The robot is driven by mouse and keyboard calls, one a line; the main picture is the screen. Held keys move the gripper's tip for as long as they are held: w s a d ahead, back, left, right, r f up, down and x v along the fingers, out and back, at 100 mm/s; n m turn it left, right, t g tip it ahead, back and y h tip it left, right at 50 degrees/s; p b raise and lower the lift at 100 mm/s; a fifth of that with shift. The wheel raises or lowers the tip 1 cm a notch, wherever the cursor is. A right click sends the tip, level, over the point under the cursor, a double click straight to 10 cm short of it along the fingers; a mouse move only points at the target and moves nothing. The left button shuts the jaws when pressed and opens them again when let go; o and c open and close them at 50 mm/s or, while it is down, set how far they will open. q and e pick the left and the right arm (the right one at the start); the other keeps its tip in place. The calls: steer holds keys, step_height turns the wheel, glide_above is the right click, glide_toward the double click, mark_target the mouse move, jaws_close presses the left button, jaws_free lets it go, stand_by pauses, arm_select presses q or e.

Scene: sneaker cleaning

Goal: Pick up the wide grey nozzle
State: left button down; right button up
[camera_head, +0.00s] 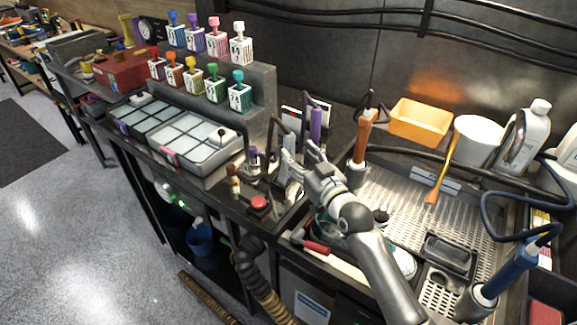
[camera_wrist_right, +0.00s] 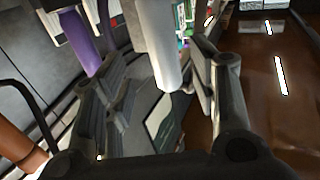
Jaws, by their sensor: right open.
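My right gripper (camera_head: 299,156) is open at the tool stand at the back of the bench. In the right wrist view, a pale grey cylinder (camera_wrist_right: 158,45), which looks like the wide grey nozzle, stands between the spread fingers with a gap visible on the right. Whether the left finger touches it is unclear. In the head view, a grey upright tool (camera_head: 289,140) shows just behind the fingers, its lower part hidden. A purple-handled tool (camera_head: 316,125) stands close by; it also shows in the right wrist view (camera_wrist_right: 80,40). My left gripper is not in view.
An orange-brown handled tool (camera_head: 362,138) stands right of the gripper, near a perforated tray (camera_head: 400,205). A red button (camera_head: 259,202) and small bottles stand to the left. An orange bin (camera_head: 420,120) and white bucket (camera_head: 478,140) are at the back right.

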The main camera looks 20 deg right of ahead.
mark_target(292, 146)
steer(key=shift+w+a+r+p, duration=0.2)
steer(key=shift+w+r+p, duration=0.25)
steer(key=shift+w, duration=0.15)
steer(key=w, duration=0.1)
steer(key=w+a+p, duration=0.1)
steer(key=w, duration=0.1)
steer(key=shift+w+r, duration=0.1)
steer(key=shift+r, duration=0.1)
steer(key=shift+w, duration=0.3)
steer(key=shift+f, duration=0.1)
steer(key=c, duration=0.6)
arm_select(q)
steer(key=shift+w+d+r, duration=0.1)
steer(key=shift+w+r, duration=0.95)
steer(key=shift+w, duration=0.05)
arm_select(e)
jaws_close()
